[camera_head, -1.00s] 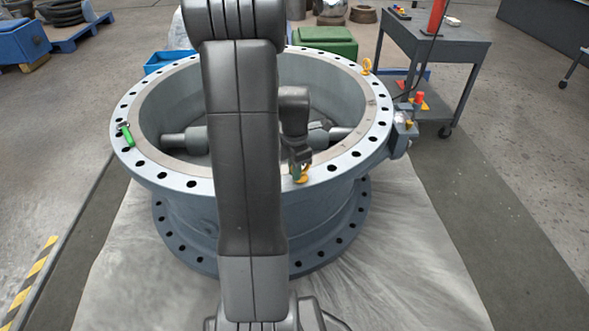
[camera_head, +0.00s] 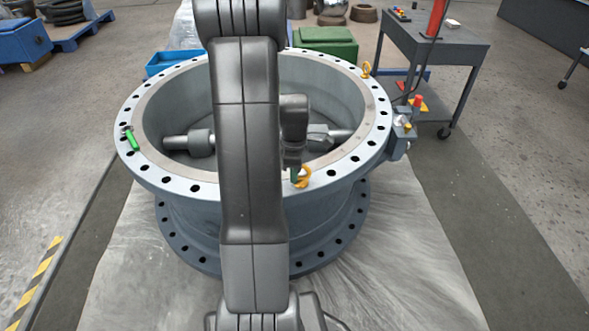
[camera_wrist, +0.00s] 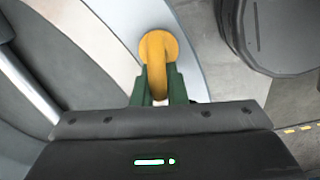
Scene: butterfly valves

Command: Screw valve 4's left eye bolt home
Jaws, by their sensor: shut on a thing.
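The large grey valve body (camera_head: 200,188) lies with its round flange facing up, bolt holes around the rim. A yellow eye bolt (camera_head: 304,178) stands at the flange's near side. My gripper (camera_head: 294,172) is over it from above. In the wrist view my gripper's green fingers (camera_wrist: 158,90) are shut on the ring of the eye bolt (camera_wrist: 157,48), one on each side. The bolt's collar appears close to the flange face; its thread is hidden, so I cannot tell how deep it sits. A second yellow eye bolt (camera_head: 366,69) stands at the flange's back right.
A green-handled tool (camera_head: 131,139) lies on the left rim. A small fitting with a red knob (camera_head: 416,101) sticks out at the flange's right side. A grey cart (camera_head: 437,45) stands behind right. A green box (camera_head: 325,40) and blue tray (camera_head: 172,60) are behind.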

